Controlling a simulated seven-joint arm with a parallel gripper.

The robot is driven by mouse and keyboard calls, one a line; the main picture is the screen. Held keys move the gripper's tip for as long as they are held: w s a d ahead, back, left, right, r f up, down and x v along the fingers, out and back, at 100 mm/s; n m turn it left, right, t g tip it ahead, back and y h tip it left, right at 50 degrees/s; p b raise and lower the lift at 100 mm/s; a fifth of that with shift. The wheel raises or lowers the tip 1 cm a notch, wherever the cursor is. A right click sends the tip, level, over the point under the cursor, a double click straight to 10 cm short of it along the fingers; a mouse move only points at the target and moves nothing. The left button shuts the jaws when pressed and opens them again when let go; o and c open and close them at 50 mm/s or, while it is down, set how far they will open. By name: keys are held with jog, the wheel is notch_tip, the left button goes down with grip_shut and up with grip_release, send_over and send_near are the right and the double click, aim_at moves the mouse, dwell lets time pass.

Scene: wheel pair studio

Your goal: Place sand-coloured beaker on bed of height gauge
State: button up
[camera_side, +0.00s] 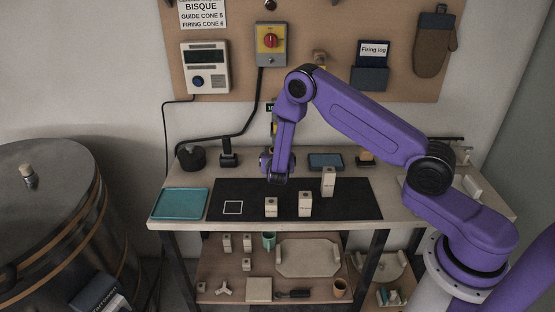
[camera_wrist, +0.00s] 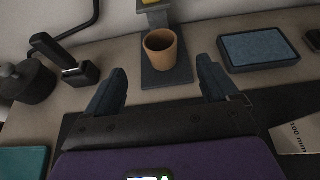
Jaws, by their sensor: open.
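The sand-coloured beaker (camera_wrist: 162,50) stands upright, its mouth up, on the dark grey bed (camera_wrist: 168,78) of the height gauge in the wrist view. The gauge's grey column (camera_wrist: 156,18) rises right behind it. My gripper (camera_wrist: 160,88) is open and empty, its two dark fingers spread wide to the left and right. The beaker is in line with the gap, just beyond the fingertips, and no finger touches it. In the side view my gripper (camera_side: 278,176) is low over the back of the bench and hides the beaker and most of the gauge.
A blue-topped tray (camera_wrist: 258,50) lies right of the gauge. A black pot (camera_side: 192,156) and a dark upright stand (camera_side: 228,152) are to its left. Three pale blocks stand on the black mat (camera_side: 350,200) in front. A teal tray (camera_side: 180,203) sits at the bench's left end.

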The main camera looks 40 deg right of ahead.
jog(key=s+a+r+m+g, duration=0.2)
jog(key=s+a+r+m, duration=0.15)
jog(key=s+r, duration=0.35)
jog(key=s+a+r+m+g, duration=0.2)
jog(key=s+r+m, duration=0.3)
jog(key=s+r, duration=0.1)
jog(key=s+a+r+m+g+y, duration=0.1)
jog(key=s+a+r+m+y, duration=0.1)
jog(key=s, duration=0.8)
jog(key=s+a+r+m+g+y, duration=0.1)
jog(key=s+a+m+g+y, duration=0.1)
jog(key=s, duration=0.7)
jog(key=s+a+r+m+g+y, duration=0.2)
jog(key=s+y, duration=0.4)
jog(key=s, duration=0.4)
jog(key=shift+s+a+r, duration=0.3)
jog(key=shift+a+r, duration=0.05)
jog(key=shift+a, duration=0.5)
